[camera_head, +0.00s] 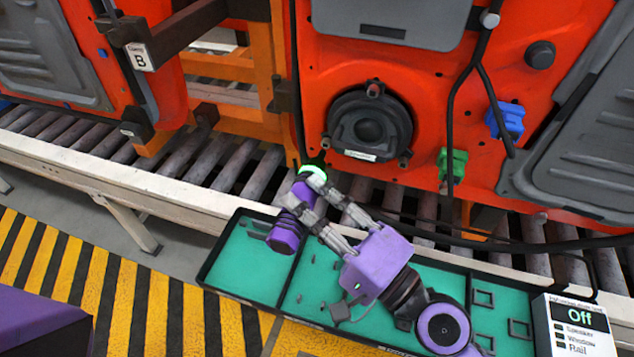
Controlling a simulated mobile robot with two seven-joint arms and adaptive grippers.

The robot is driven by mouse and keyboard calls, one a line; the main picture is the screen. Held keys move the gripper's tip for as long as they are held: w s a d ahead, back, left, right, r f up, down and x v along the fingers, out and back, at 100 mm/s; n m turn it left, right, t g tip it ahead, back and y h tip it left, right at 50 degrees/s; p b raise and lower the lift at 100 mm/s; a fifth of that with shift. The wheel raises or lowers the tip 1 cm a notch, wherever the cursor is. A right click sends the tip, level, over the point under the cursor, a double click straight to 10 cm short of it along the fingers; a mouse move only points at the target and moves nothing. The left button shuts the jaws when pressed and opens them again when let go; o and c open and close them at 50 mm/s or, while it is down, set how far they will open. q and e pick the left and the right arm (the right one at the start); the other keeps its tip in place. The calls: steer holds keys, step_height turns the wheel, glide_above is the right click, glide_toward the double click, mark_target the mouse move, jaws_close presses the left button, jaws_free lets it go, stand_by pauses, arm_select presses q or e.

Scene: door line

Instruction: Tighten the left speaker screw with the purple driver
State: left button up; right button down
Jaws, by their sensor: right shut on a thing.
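The round black speaker (368,125) is mounted on the orange door panel (440,110). Its left screw lug (326,142) is at the lower left of its rim; other lugs are at the top and lower right. My right gripper (305,205) comes in from the lower right and is shut on the purple driver (284,234). The driver leans with its glowing green ring (313,172) up, just below the left lug. I cannot tell whether its tip touches the screw. My left gripper is not in view.
A green tray (245,262) with black dividers lies below the door. A white sign box (575,325) reading "Off" stands at its right end. The roller conveyor (230,165) runs behind. Black cables (452,150) hang across the door. Blue (506,120) and green (453,165) clips are on the panel.

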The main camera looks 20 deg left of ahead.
mark_target(298, 236)
steer(key=shift+s+a+r, duration=0.1)
steer(key=shift+s+a, duration=0.05)
steer(key=shift+s, duration=2.4)
